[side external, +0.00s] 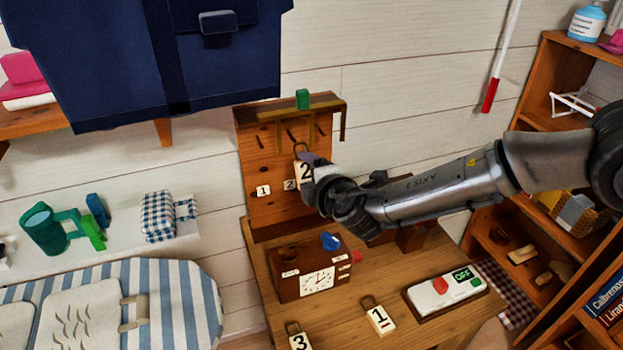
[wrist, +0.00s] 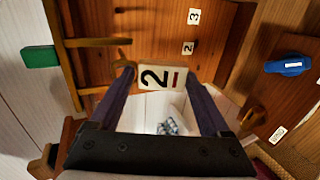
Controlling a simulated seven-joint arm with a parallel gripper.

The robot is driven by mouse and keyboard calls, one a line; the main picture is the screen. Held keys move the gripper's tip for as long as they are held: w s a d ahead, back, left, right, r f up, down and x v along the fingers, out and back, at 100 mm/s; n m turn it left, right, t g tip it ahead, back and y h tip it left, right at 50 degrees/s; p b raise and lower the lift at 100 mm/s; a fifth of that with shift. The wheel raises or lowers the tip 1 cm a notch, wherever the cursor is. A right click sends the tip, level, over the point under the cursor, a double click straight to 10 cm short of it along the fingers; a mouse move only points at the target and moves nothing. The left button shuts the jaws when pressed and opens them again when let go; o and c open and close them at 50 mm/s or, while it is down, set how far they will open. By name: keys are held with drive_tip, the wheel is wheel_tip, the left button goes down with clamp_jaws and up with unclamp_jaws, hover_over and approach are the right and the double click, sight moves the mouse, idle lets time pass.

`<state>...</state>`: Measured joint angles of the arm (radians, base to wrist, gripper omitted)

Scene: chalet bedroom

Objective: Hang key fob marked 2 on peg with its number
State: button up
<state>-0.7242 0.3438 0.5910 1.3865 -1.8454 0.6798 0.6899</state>
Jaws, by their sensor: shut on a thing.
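My gripper (wrist: 160,78) is shut on the cream key fob marked 2 (wrist: 152,78), holding it by its sides. In the side view the fob (side external: 304,173) is upright before the wooden key board (side external: 247,150), its loop up near the middle peg (side external: 291,135). I cannot tell whether the loop touches a peg. The left peg (side external: 262,141) and right peg (side external: 320,130) look bare. Number plates 1 (side external: 263,190) and 2 (side external: 290,184) show below the pegs; plate 3 (wrist: 194,16) shows in the wrist view. Fob 1 (side external: 380,319) and fob 3 (side external: 298,341) lie on the table.
A rail with a green block (side external: 303,99) projects from the board's top. On the table (side external: 345,329) are a wooden clock box (side external: 285,283) with a blue item (side external: 331,241), and a switch box (side external: 445,290). A dark blue bag (side external: 170,60) hangs at upper left.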

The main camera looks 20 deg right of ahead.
drive_tip(key=shift+w+f, duration=0.2)
drive_tip(key=shift+w, duration=1.25)
drive_tip(key=shift+w+f, duration=0.15)
drive_tip(key=shift+w, duration=1.3)
